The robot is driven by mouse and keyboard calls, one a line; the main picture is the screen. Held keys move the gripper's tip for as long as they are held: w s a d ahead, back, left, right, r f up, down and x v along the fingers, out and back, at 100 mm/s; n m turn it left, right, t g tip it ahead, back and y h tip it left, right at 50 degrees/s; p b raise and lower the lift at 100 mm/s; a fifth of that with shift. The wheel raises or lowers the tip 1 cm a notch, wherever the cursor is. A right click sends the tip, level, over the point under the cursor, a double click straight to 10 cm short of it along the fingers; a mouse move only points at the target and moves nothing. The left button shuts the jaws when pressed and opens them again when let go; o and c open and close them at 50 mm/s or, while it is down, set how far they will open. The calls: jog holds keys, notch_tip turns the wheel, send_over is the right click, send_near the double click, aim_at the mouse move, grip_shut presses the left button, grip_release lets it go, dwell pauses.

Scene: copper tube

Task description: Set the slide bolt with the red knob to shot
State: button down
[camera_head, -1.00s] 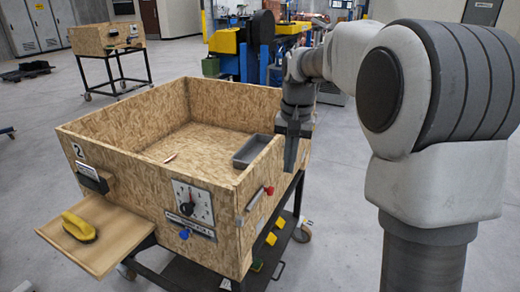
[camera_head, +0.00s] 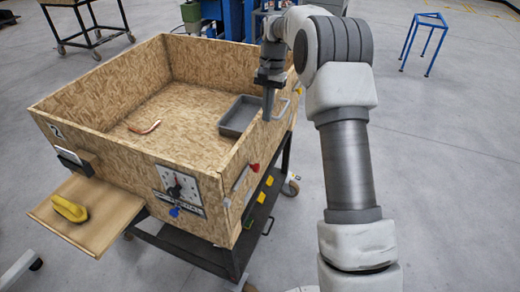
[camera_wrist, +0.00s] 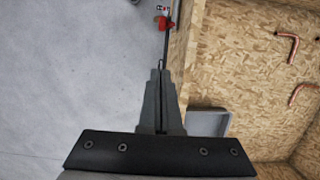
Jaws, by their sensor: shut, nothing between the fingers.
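The red knob (camera_head: 255,167) of the slide bolt is on the outer face of the box's right wall, near the front corner. The bolt's pale plate (camera_head: 241,179) shows beside it, but its position is too small to tell. The red knob also shows at the top of the wrist view (camera_wrist: 165,22), beyond my fingertips and apart from them. My gripper (camera_head: 267,118) points down at the right wall, farther back than the knob. In the wrist view its fingers (camera_wrist: 161,66) are together and empty, beside the wall.

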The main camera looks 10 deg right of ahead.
send_near(256, 167)
jog(key=w+d+f, duration=0.3)
jog(key=w+f, duration=0.1)
jog(key=f, duration=0.1)
jog(key=shift+s+a+f, duration=1.1)
jog(key=shift+s, duration=0.25)
jog(key=shift+s+a, duration=0.65)
jog(key=shift+s, duration=0.35)
jog(key=shift+s+a, duration=0.65)
jog(key=shift+s, duration=0.35)
